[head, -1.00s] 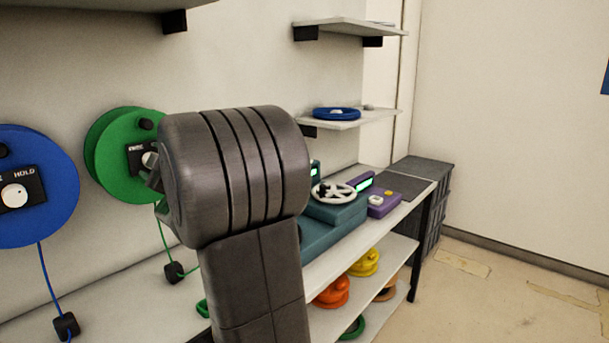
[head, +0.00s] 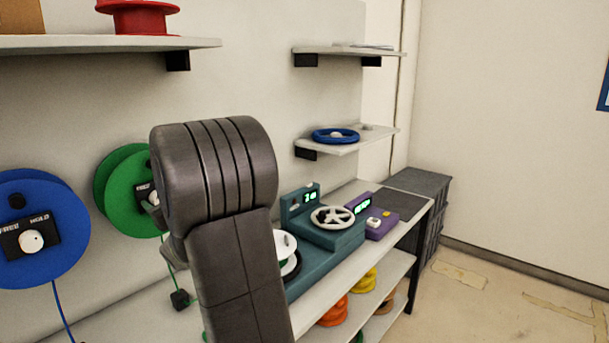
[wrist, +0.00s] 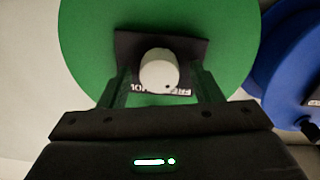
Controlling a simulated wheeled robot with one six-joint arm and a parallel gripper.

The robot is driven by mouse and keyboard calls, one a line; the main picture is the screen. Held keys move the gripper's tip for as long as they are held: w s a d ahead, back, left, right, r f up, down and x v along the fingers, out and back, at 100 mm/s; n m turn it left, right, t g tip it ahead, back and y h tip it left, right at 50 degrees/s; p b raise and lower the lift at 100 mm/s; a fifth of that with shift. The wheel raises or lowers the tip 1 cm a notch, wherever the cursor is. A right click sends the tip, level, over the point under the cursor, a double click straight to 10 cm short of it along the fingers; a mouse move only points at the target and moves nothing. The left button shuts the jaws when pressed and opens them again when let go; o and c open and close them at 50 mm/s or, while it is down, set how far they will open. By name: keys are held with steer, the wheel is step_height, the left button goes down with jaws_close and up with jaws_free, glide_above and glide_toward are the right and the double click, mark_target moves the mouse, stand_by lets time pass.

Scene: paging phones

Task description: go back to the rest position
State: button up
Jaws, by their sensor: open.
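My gripper (wrist: 158,92) is open in the wrist view. Its two dark fingers stand on either side of the white knob (wrist: 158,71) on the green reel (wrist: 92,40); I cannot tell whether they touch it. A black label plate lies behind the knob, its lettering partly covered. In the head view, my dark grey arm rises in the middle and hides most of the gripper. The green reel (head: 122,190) hangs on the wall just left of the arm, partly covered by it.
A blue reel (head: 45,265) with its own knob hangs left of the green one. Right of my arm, a bench holds a teal device (head: 330,238) with a handwheel and a purple box (head: 380,229). Shelves overhang the bench. The floor at right (head: 480,300) is clear.

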steer(key=m+p, duration=0.2)
steer(key=shift+p, duration=0.3)
stand_by(0.4)
